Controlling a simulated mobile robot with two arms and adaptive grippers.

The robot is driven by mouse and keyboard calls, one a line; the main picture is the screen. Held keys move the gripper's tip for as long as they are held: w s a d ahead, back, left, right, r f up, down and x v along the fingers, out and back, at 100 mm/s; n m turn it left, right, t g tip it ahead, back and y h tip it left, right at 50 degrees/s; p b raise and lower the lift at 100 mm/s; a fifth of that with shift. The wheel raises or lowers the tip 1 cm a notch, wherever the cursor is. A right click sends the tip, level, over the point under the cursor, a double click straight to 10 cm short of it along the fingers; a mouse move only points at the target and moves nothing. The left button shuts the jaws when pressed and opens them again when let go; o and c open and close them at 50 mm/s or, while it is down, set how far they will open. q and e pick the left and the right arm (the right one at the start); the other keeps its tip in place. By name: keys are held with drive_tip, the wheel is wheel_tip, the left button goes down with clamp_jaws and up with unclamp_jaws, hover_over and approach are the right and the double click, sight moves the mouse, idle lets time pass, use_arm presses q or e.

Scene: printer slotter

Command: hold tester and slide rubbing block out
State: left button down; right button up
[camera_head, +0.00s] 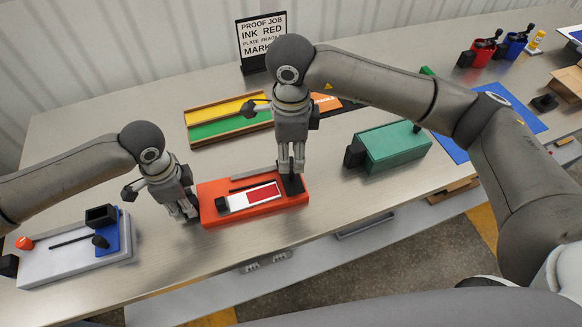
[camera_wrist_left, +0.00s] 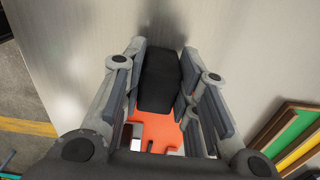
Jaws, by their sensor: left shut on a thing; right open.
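The tester is an orange-red slab (camera_head: 213,213) on the table, with a white strip bearing a red patch (camera_head: 262,195) on top. My left gripper (camera_head: 187,212) is at its left end. In the left wrist view, my left gripper (camera_wrist_left: 160,85) is shut on a black block-shaped handle (camera_wrist_left: 160,75) joined to the tester's orange body (camera_wrist_left: 158,132). My right gripper (camera_head: 291,170) is open, pointing down over a black block (camera_head: 293,187) at the tester's right end, apparently the rubbing block. Its fingers are close to the block; I cannot tell whether they touch it.
A grey-white device with a blue part (camera_head: 75,262) stands at the left. A green box (camera_head: 393,147) stands right of the tester. Bare table lies in front and between tester and green box.

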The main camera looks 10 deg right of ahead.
sight(290, 169)
wheel_tip(290, 169, down, 6)
drive_tip(key=shift+f, duration=0.2)
clamp_jaws()
idle(0.4)
